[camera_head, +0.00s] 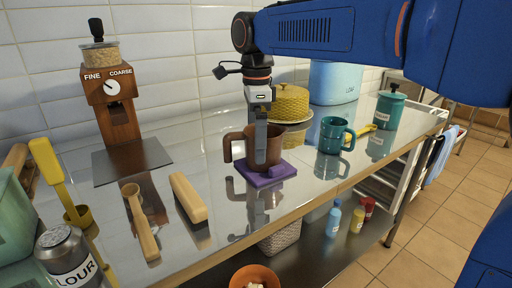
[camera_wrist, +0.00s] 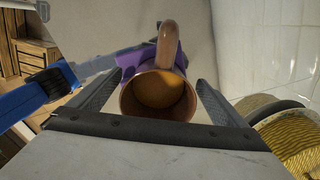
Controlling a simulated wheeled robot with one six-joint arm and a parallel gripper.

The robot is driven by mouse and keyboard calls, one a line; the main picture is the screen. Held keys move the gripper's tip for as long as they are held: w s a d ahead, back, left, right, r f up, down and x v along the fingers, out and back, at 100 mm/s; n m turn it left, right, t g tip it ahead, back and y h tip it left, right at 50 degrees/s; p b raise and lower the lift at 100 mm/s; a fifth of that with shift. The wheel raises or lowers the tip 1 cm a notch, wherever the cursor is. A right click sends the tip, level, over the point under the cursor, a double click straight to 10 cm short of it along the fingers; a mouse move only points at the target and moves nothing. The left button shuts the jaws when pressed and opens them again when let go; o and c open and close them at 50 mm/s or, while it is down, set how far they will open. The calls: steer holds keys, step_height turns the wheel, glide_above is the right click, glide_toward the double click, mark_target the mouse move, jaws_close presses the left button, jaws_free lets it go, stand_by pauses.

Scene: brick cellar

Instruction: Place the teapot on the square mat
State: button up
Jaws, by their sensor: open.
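A brown, open-topped vessel with a loop handle (camera_head: 274,148) stands upright on the purple square mat (camera_head: 262,181). It looks more like a mug or pot; I see no lid or clear spout. In the wrist view the vessel (camera_wrist: 158,98) shows its hollow inside, with the handle at the top and part of the purple mat (camera_wrist: 130,62) behind it. My gripper (camera_head: 262,150) points down at the vessel, its fingers on either side of it. In the wrist view my gripper (camera_wrist: 160,82) is open, with the vessel between the fingers.
A teal mug (camera_head: 331,136) and teal canister (camera_head: 388,110) stand to the right. A yellow domed cover (camera_head: 291,102) is behind. A coffee grinder (camera_head: 117,110), wooden brush (camera_head: 188,197) and flour shaker (camera_head: 70,258) are left. The counter's front edge is close to the mat.

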step_height(320, 180, up, 9)
steer(key=shift+r, duration=0.2)
steer(key=shift+s, duration=0.15)
stand_by(0.3)
